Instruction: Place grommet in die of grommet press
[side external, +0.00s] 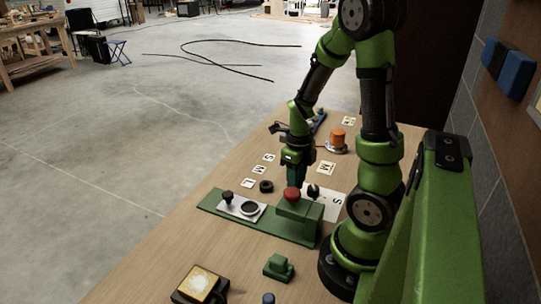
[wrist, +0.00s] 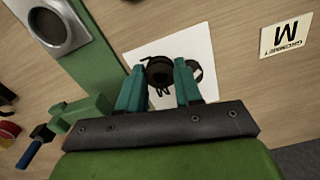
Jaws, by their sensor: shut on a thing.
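My gripper (wrist: 160,75) has its two teal fingers closed on a dark round grommet (wrist: 160,70), above or on a white sheet. In the side view my gripper (side external: 297,178) points down behind the red knob (side external: 292,194) of the green grommet press (side external: 306,222), which hides the fingertips. A black piece (side external: 313,191) shows just right of the knob. The press's round dark die (side external: 250,208) sits in a pale plate on the green base, left of my gripper. In the wrist view the die (wrist: 48,27) is at the upper left, apart from the grommet.
Another black ring (side external: 266,186) lies on the wooden table behind the press. Lettered cards, such as the M card (wrist: 287,36), lie around. An orange cylinder (side external: 338,137) stands farther back. A green block (side external: 279,266) and a dark square box (side external: 200,285) are in front.

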